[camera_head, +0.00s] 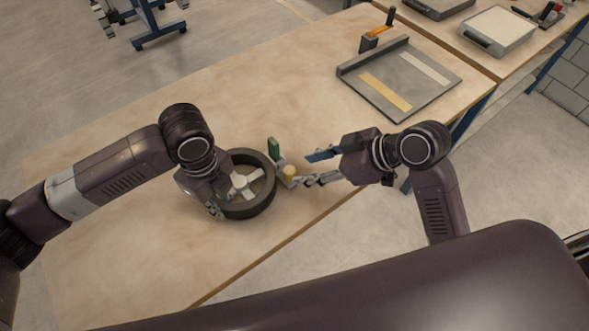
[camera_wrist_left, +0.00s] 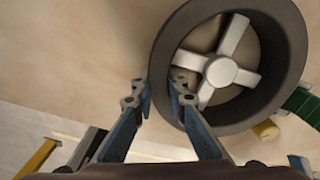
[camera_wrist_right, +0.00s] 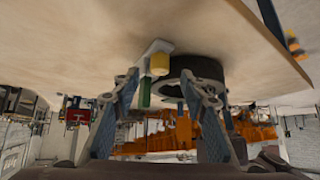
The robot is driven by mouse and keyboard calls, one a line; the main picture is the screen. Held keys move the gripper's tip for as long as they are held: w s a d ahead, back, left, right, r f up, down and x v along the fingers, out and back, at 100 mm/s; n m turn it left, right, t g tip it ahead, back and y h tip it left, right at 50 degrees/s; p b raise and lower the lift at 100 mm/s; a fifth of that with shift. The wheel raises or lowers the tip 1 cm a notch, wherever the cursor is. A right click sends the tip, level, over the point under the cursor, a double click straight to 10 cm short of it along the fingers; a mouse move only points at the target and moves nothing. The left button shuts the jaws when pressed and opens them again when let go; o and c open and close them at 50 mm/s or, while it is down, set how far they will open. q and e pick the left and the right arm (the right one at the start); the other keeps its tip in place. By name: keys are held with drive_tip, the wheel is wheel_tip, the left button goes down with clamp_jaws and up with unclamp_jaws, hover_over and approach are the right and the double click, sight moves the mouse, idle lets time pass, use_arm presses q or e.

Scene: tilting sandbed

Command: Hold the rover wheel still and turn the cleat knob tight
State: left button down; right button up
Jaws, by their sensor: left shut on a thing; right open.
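The rover wheel (camera_head: 258,205), a dark ring with pale spokes, lies on the table. My left gripper (camera_head: 216,207) is shut on its rim; in the left wrist view (camera_wrist_left: 160,90) one finger is outside the rim (camera_wrist_left: 165,58) and one inside. The yellow cleat knob (camera_head: 290,171) is beside the wheel, on its right; it also shows in the left wrist view (camera_wrist_left: 266,130). A green upright piece (camera_head: 273,148) stands near it. My right gripper (camera_head: 312,168) is open and empty, right of the knob. In the right wrist view the knob (camera_wrist_right: 160,64) appears between the fingertips, apart from them.
A grey tray (camera_head: 425,72) with a yellow and a pale strip lies at the table's far right, with an orange-and-black item (camera_head: 376,36) behind it. The table's front edge is close to the wheel and right gripper. The table (camera_head: 130,250) left of the wheel is bare.

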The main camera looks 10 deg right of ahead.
sight(294, 172)
drive_tip(key=x, duration=0.5)
drive_tip(key=shift+w+a+f, duration=0.2)
drive_tip(key=shift+f, duration=0.05)
drive_tip(key=shift+c, duration=0.5)
clamp_jaws()
